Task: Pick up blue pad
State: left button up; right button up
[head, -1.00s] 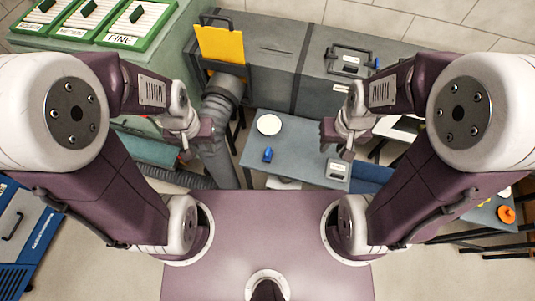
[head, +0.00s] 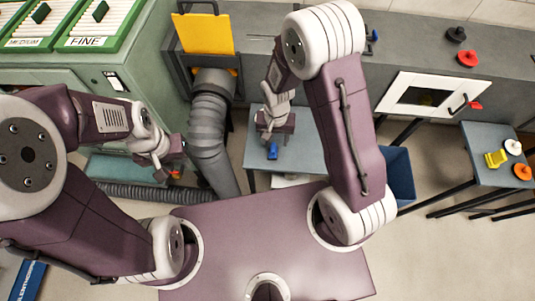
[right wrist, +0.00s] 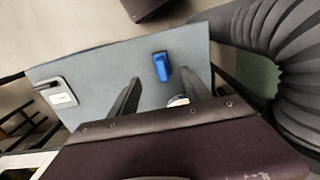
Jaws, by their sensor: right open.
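The blue pad (head: 272,152) is a small blue block lying on the blue-grey table. In the right wrist view the blue pad (right wrist: 161,66) lies just beyond the fingertips, roughly in line with the gap between them. My right gripper (head: 274,134) is over the table, close to the pad and not touching it as far as I can see. In the right wrist view my right gripper (right wrist: 163,82) is open and empty. My left gripper (head: 174,157) is off to the left beside the grey duct, its jaws too small to judge.
A white disc (right wrist: 178,101) shows between the right fingers. The grey duct hose (head: 211,120) stands left of the table. A blue bin (head: 398,178) and side table (head: 482,145) are right.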

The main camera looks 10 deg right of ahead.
aim_at(273, 147)
jog(key=shift+s+d+f, duration=0.15)
jog(key=shift+d+f, duration=0.05)
jog(key=shift+f, duration=0.05)
notch_tip(273, 147, down, 3)
jog(key=shift+a+r, duration=0.1)
jog(key=shift+r, duration=0.1)
jog(key=shift+w+a+f, duration=0.15)
jog(key=shift+w+f, duration=0.05)
jog(key=shift+f, duration=0.1)
notch_tip(273, 147, down, 5)
jog(key=shift+w+f, duration=0.1)
jog(key=shift+w, duration=0.05)
grip_shut()
